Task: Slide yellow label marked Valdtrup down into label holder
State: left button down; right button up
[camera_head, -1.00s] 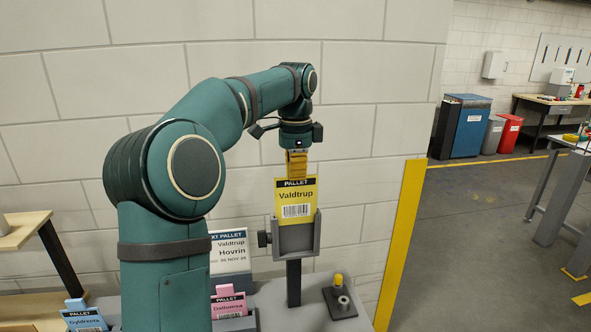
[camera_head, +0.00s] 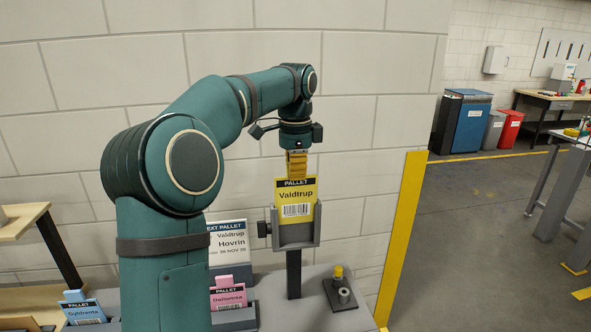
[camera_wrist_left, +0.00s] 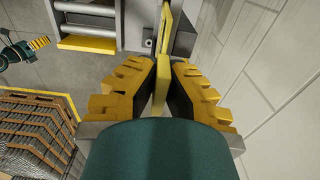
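The yellow label marked Valdtrup (camera_head: 296,195) stands upright with its lower part between the side rails of the grey label holder (camera_head: 297,244). Some of the holder's plate shows below the label's bottom edge. My left gripper (camera_head: 297,164) is above the holder, shut on the label's top tab. In the left wrist view the tab of the label (camera_wrist_left: 161,60) is between the two yellow fingers (camera_wrist_left: 161,72). A teal part with a yellow finger at that view's left edge looks like my right gripper (camera_wrist_left: 38,43); its opening cannot be made out.
A dark knob (camera_head: 264,229) sticks out at the holder's left. A small base with a yellow-topped peg (camera_head: 338,273) stands at right. Pink (camera_head: 228,293) and blue (camera_head: 84,311) labels stand at left, near a white Valdtrup/Hovrin sign (camera_head: 229,245). A yellow-edged wall corner (camera_head: 402,230) is to the right.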

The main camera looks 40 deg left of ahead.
pick_arm(q)
jog(key=shift+f+b, duration=0.8)
jog(key=shift+f, duration=0.5)
